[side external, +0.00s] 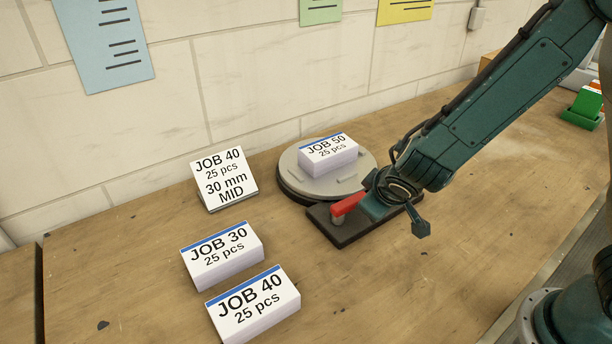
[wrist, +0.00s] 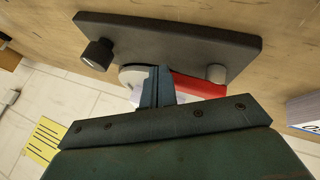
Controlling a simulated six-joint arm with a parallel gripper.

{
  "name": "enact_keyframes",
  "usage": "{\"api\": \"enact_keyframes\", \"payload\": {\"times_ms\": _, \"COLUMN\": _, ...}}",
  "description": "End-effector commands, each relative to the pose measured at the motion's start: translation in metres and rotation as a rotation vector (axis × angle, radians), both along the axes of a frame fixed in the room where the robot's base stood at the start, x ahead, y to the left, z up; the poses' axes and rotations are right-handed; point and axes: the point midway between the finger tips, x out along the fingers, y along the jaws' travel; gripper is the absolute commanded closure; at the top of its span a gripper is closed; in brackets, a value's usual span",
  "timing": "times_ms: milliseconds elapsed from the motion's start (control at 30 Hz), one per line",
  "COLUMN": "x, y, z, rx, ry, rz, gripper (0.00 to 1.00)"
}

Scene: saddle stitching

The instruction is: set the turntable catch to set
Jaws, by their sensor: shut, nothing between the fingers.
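The turntable (side external: 292,182) is a round grey disc on a dark base, with the JOB 50 block (side external: 328,152) on it. The catch is a red lever (side external: 347,205) on a dark base plate (side external: 338,232) at the turntable's front edge. In the wrist view the red lever (wrist: 196,86) runs from a pale grey post (wrist: 216,73) towards my fingers, and a black knob (wrist: 97,54) stands at the plate's other end. My gripper (wrist: 158,84) is shut and empty, beside the lever's free end; I cannot tell whether they touch. No set marking is readable.
A JOB 40 card (side external: 224,180) reading 30 mm MID stands left of the turntable. The JOB 30 block (side external: 222,255) and JOB 40 block (side external: 253,302) lie in front. A green tray (side external: 582,108) is at far right. The table's front middle is clear.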

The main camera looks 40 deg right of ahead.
Motion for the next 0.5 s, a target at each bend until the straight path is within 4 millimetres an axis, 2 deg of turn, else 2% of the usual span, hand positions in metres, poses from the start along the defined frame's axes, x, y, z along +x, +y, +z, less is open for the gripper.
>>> {"api": "enact_keyframes", "payload": {"times_ms": 500, "x": 0.0064, "y": -0.0027, "z": 0.0006, "rx": 0.001, "ry": -0.003, "rz": 0.089, "gripper": 1.00}}
